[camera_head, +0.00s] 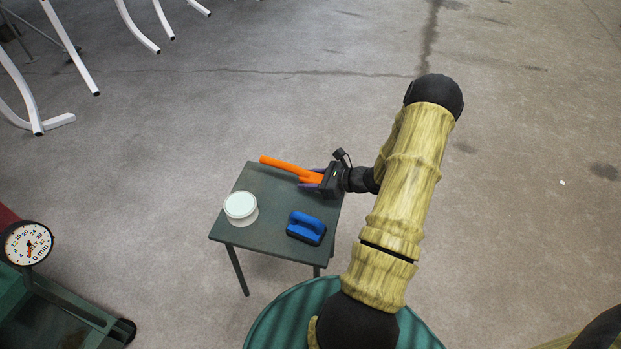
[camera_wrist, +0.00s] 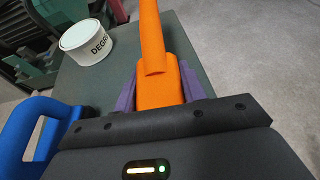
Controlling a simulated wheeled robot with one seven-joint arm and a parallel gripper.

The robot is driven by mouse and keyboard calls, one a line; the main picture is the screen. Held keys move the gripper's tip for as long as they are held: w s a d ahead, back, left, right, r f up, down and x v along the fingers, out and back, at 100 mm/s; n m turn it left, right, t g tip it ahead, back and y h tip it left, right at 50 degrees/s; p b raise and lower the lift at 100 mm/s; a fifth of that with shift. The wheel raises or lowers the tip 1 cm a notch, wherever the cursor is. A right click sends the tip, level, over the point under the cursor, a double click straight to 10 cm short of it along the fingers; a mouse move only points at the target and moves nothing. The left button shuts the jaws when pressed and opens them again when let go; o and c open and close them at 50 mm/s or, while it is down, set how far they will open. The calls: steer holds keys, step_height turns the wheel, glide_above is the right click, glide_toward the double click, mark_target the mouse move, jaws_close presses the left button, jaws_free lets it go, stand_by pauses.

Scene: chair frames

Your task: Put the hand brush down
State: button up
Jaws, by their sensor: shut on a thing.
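The orange hand brush (camera_head: 284,166) is at the far end of the small dark table (camera_head: 264,240). My gripper (camera_head: 312,180) is shut on the brush at the table's far right side. In the wrist view the orange brush (camera_wrist: 153,50) runs away from me between my gripper's purple fingers (camera_wrist: 160,88). Its bristles are hidden. I cannot tell whether the brush touches the tabletop or is held just above it.
A white tub (camera_head: 240,207) stands on the table's left, and a blue-handled block (camera_head: 306,228) on its near right. White chair frames (camera_head: 66,50) stand at the far left. A dial gauge (camera_head: 28,243) is at the left edge. Open floor lies beyond the table.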

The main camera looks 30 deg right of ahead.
steer(key=shift+f, duration=0.6)
steer(key=shift+f+b, duration=0.6)
steer(key=o, duration=1.2)
steer(key=shift+o, duration=0.2)
steer(key=p+v, duration=0.3)
steer(key=v, duration=1.4)
steer(key=shift+r+p, duration=0.2)
steer(key=shift+p, duration=0.15)
steer(key=shift+s+d, duration=0.1)
